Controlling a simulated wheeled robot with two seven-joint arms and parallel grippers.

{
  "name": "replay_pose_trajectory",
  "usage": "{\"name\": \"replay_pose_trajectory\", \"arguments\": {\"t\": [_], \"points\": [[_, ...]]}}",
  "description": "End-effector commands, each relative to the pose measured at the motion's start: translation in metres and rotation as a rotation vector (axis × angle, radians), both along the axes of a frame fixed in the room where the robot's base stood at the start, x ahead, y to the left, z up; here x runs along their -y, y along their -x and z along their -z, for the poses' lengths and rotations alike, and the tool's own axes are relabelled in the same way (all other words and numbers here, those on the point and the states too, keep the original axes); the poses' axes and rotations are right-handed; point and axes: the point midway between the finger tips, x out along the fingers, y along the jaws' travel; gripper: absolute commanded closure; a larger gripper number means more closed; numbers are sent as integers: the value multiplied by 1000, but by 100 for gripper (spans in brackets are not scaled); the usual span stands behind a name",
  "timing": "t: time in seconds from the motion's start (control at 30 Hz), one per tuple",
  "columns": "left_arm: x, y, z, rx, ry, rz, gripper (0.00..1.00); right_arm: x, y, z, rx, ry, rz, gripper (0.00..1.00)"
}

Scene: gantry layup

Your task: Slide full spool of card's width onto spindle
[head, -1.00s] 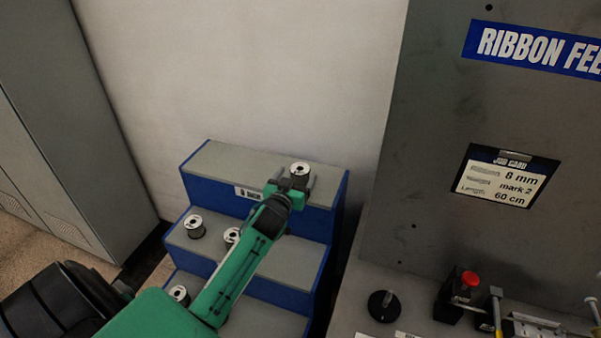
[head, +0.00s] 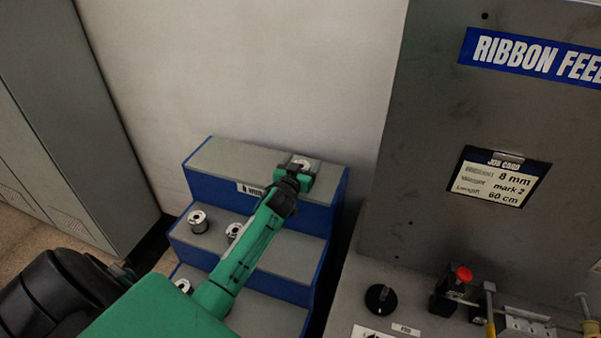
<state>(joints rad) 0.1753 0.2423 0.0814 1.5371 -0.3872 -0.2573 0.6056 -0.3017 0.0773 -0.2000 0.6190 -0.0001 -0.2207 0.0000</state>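A spool (head: 301,164) with a pale top and dark centre sits on the top step of the blue and grey stepped rack (head: 225,158). My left gripper (head: 302,174) is at this spool, its fingers around it; whether they are closed on it I cannot tell. Another spool (head: 198,222) stands on the middle step at left, and one more (head: 234,231) is partly hidden behind my arm. A spool (head: 184,286) shows on the lowest step. The job card (head: 497,178) reads 8 mm, mark 2, 60 cm. The spindle cannot be made out. My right gripper is out of view.
The ribbon feed panel (head: 430,140) stands at right above a grey bench. The bench holds a black knob (head: 381,299), a red button (head: 464,273) and a yellow-handled tool (head: 490,310). A grey cabinet (head: 75,110) stands at left.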

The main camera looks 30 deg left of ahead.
Motion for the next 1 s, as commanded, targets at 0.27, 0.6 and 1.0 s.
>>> {"name": "replay_pose_trajectory", "arguments": {"t": [0.27,0.6,1.0], "points": [[0,0,0,0,0,0,79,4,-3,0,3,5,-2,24],[0,0,-5,4,-2,0,81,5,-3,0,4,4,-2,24],[-1,0,-78,10,-5,0,81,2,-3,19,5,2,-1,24]]}}
